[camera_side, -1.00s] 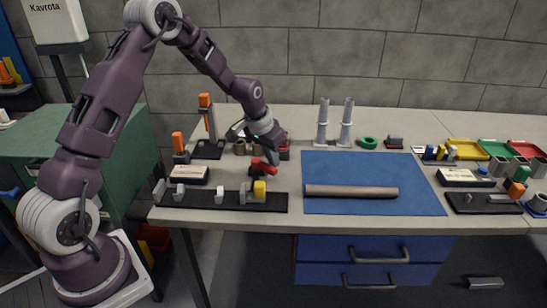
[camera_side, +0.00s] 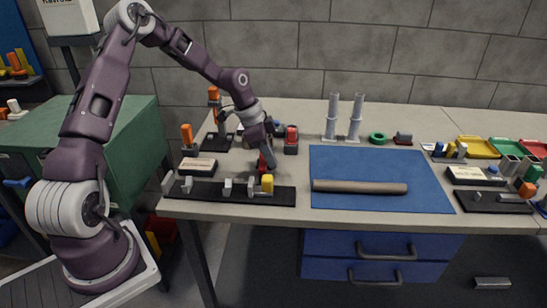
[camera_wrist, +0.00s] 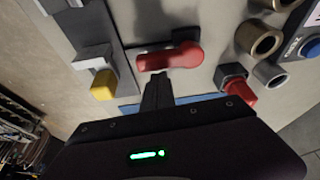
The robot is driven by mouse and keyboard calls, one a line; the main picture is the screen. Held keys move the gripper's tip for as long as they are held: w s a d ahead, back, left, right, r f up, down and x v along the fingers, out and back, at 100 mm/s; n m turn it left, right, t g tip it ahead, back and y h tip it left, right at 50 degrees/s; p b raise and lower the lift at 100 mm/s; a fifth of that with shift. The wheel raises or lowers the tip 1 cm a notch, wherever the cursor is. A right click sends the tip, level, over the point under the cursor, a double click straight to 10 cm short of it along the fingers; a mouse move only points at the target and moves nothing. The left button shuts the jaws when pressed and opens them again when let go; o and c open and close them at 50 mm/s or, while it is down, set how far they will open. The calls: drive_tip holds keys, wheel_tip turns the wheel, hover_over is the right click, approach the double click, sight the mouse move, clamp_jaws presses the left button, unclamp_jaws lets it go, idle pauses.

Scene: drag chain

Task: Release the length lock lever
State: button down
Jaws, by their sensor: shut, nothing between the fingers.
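A red lever (camera_wrist: 180,57) lies on the bench beside a black rail, and its rounded end points right in the wrist view. In the side view the red lever (camera_side: 263,163) is partly hidden behind my gripper. I take it for the length lock lever; no label shows. My gripper (camera_wrist: 158,80) is shut and empty, its dark fingertips just below the lever in the wrist view. I cannot tell whether they touch it. In the side view my gripper (camera_side: 270,165) points steeply down at the lever, behind the black rail (camera_side: 215,192).
The rail carries grey blocks and a yellow block (camera_side: 267,184). A second red-topped part (camera_side: 291,139) stands close to the right of my gripper. Orange-topped posts (camera_side: 214,98) stand behind to the left. A blue mat (camera_side: 380,165) with a brown rod (camera_side: 360,187) lies to the right.

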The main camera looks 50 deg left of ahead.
drive_tip(key=shift+s+a, duration=0.15)
drive_tip(key=shift+s, duration=0.15)
idle(0.5)
drive_tip(key=w+d, duration=0.3)
drive_tip(key=shift+r, duration=0.3)
drive_tip(key=v, duration=0.9)
drive_tip(key=shift+a+r, duration=0.25)
drive_tip(key=s+d+r+n+y, duration=0.1)
drive_tip(key=s+d+r+n, duration=0.1)
drive_tip(key=s+d+r, duration=0.35)
drive_tip(key=s+d+r+n+t+y, duration=0.1)
drive_tip(key=s+d+r+y, duration=0.15)
drive_tip(key=s, duration=0.65)
drive_tip(key=s+d+r+n, duration=0.2)
drive_tip(key=s+d+r, duration=0.15)
drive_tip(key=s, duration=0.35)
drive_tip(key=s+d+n+t+h, duration=0.1)
drive_tip(key=s+n, duration=0.2)
drive_tip(key=s, duration=0.6)
drive_tip(key=shift+d+t, duration=0.2)
drive_tip(key=shift+t, duration=0.1)
